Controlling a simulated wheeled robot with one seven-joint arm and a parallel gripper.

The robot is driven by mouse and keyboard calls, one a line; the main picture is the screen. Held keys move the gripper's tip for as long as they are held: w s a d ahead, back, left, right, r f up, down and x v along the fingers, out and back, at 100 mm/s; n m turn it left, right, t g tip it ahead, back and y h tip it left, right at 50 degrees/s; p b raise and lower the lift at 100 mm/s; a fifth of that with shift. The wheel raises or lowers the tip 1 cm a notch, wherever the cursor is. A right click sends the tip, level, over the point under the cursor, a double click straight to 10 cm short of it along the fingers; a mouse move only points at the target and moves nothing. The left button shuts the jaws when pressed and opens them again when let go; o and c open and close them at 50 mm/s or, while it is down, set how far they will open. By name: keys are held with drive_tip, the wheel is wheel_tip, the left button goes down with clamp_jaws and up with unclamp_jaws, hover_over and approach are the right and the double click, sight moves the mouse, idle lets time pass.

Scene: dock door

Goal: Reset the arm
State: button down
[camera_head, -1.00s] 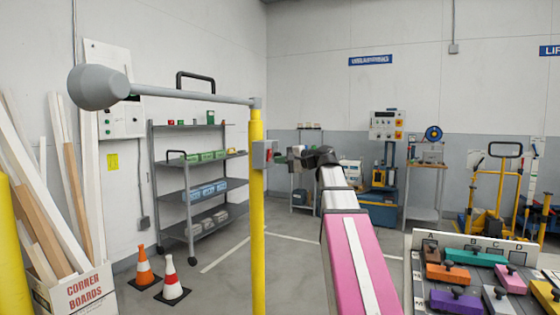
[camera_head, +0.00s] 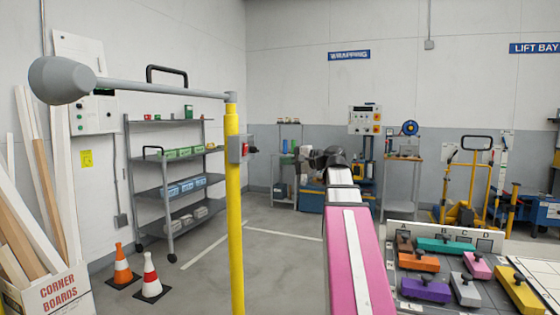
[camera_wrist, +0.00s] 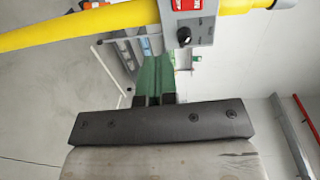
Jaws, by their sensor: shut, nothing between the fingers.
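My arm reaches forward from the bottom right of the head view, with a pink link and a dark wrist. My gripper (camera_head: 308,155) is at its far end, seen small and partly hidden by the wrist. In the wrist view the box (camera_wrist: 188,22) has a red label and a black knob.
A grey boom (camera_head: 160,88) tops the post. A shelf rack (camera_head: 165,160), two traffic cones (camera_head: 122,270) and a corner boards box (camera_head: 50,290) stand left. A board with coloured blocks (camera_head: 455,235) lies at the right front. Open floor lies behind the post.

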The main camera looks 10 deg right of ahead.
idle(0.3)
drive_tip(key=a+f+n+g+h, duration=0.1)
drive_tip(key=a+f+g+h, duration=0.15)
drive_tip(key=f, duration=1.45)
drive_tip(key=a+f+n+g+h, duration=0.15)
drive_tip(key=a+f+h, duration=0.25)
drive_tip(key=f, duration=1.2)
drive_tip(key=s+f+n+g+h, duration=0.1)
drive_tip(key=s+f+g+h, duration=0.1)
drive_tip(key=s+f, duration=0.3)
drive_tip(key=s+a+f+n+g+h, duration=0.1)
drive_tip(key=s+f, duration=0.4)
drive_tip(key=f, duration=0.7)
drive_tip(key=s+f+n+g+h, duration=0.2)
drive_tip(key=s+f+g+h, duration=0.1)
drive_tip(key=f, duration=0.5)
drive_tip(key=shift+s+a+f+n+h, duration=0.2)
drive_tip(key=shift+s+f+n+h, duration=0.2)
drive_tip(key=shift+s+h, duration=0.4)
